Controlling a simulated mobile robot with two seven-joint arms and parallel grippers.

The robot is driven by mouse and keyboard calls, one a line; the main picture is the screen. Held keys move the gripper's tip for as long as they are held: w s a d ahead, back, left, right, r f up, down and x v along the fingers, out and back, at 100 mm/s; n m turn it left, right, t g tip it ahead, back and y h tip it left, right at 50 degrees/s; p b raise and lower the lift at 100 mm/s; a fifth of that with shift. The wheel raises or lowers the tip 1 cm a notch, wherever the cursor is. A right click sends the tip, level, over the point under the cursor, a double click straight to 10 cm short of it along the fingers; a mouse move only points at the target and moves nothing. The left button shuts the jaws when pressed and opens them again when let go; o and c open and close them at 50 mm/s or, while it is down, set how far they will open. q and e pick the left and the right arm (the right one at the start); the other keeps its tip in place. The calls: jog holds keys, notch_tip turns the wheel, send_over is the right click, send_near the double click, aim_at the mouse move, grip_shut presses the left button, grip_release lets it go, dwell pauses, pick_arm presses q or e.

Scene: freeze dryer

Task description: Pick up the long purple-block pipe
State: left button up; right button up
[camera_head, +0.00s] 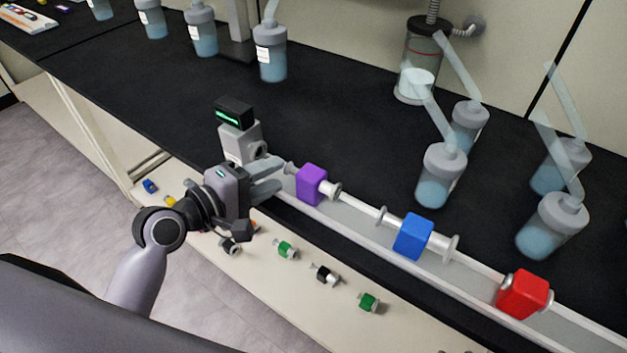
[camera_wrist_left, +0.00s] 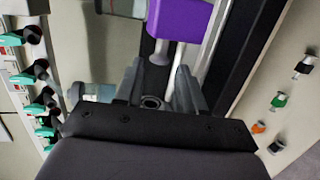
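The purple block (camera_head: 312,185) sits on a pale pipe lying along the tray (camera_head: 365,236) on the black bench. The pipe has a light flange on the block's right side. My left gripper (camera_head: 268,178) is just left of the purple block, near the pipe's left end. In the left wrist view, the purple block (camera_wrist_left: 182,18) is at the top, beyond the fingertips. The left gripper's fingers (camera_wrist_left: 158,78) stand apart, one on each side of a grey ring-shaped opening; neither visibly grips the pipe. My right gripper is not in view.
A blue block (camera_head: 413,236) and a red block (camera_head: 523,294) lie farther right along the same line. A grey device with a dark display (camera_head: 235,113) stands behind the gripper. Wash bottles (camera_head: 441,175) stand behind the tray.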

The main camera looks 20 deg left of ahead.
aim_at(288, 164)
pick_arm(q)
jog(key=shift+x, duration=2.25)
jog(key=shift+d, duration=0.15)
grip_shut()
jog(key=shift+r, duration=0.1)
jog(key=shift+r+p, duration=0.15)
jog(key=shift+p, duration=0.15)
